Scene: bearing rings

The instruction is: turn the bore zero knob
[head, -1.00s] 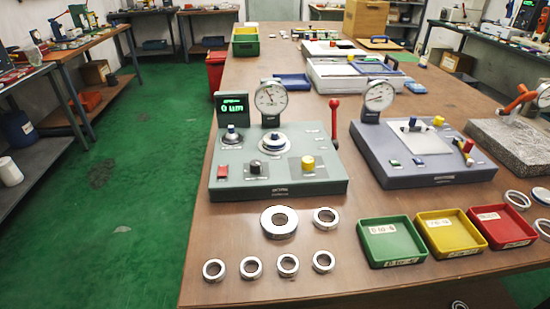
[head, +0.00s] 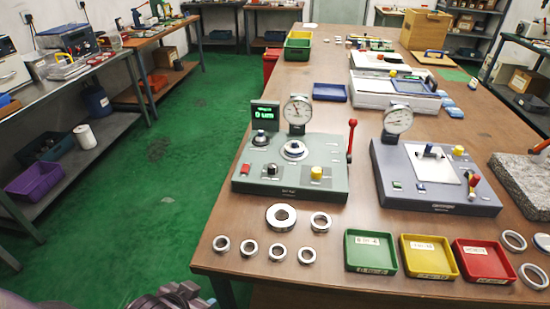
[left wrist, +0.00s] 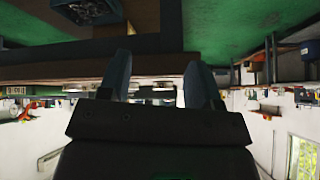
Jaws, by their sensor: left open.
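The grey-green gauge station (head: 300,192) stands on the table, with a dial gauge (head: 298,111) and a green display (head: 265,113) at its back. Its panel carries a black knob (head: 271,170), a yellow knob (head: 316,172), a red button (head: 245,169) and a dark-topped knob (head: 261,138) below the display. The labels are too small to read, so I cannot tell which is the bore zero knob. My left gripper (head: 172,297) is low at the bottom edge, off the table's front left and well away from the station. In the left wrist view its fingers (left wrist: 161,72) are apart and empty.
Several metal rings (head: 281,217) lie in front of the station. Green (head: 370,270), yellow (head: 428,275) and red (head: 484,279) trays sit to their right. A blue-grey gauge station (head: 435,200) stands at right. A red-knobbed lever (head: 351,137) rises beside the grey-green station. Green floor is clear at left.

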